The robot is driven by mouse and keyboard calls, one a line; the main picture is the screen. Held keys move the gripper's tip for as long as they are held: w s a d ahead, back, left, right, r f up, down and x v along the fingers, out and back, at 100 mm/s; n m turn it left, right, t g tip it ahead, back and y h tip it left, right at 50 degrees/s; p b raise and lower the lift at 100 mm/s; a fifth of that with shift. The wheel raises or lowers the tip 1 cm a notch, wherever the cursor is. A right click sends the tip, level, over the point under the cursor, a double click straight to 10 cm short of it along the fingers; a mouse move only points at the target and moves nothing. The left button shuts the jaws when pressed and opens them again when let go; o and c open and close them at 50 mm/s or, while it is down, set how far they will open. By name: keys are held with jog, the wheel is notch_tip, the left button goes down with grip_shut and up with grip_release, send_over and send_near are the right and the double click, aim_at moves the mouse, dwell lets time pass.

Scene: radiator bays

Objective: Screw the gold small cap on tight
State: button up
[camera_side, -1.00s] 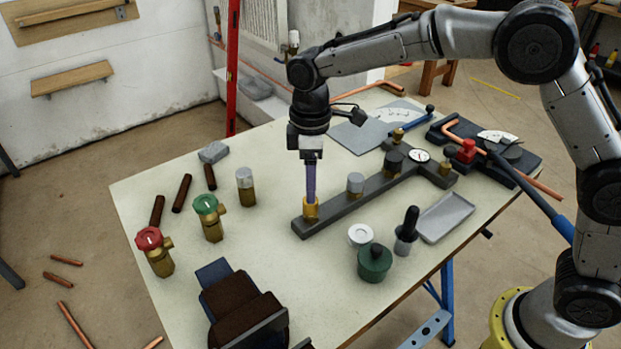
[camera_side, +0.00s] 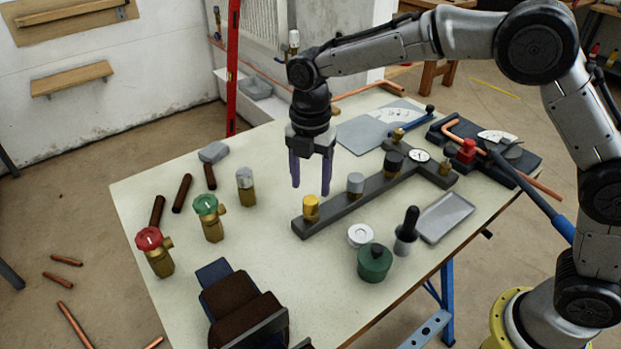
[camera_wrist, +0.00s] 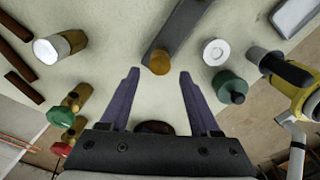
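The gold small cap (camera_side: 311,207) sits upright on the near left end of the dark grey bar (camera_side: 340,204) on the table. In the wrist view the gold cap (camera_wrist: 160,62) shows at the end of the bar (camera_wrist: 178,30), ahead of the fingertips and roughly midway between their lines. My gripper (camera_side: 310,190) is open and empty, its two purple fingers pointing down above and slightly behind the cap, not touching it. It also shows wide open in the wrist view (camera_wrist: 158,75). The thread under the cap is hidden.
Along the bar stand a grey cap (camera_side: 355,183) and a dark cap (camera_side: 392,160). Valves with green (camera_side: 206,205) and red (camera_side: 149,238) handles stand left.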

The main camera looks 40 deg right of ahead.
aim_at(310, 200)
jog(key=shift+f, duration=2.5)
grip_shut()
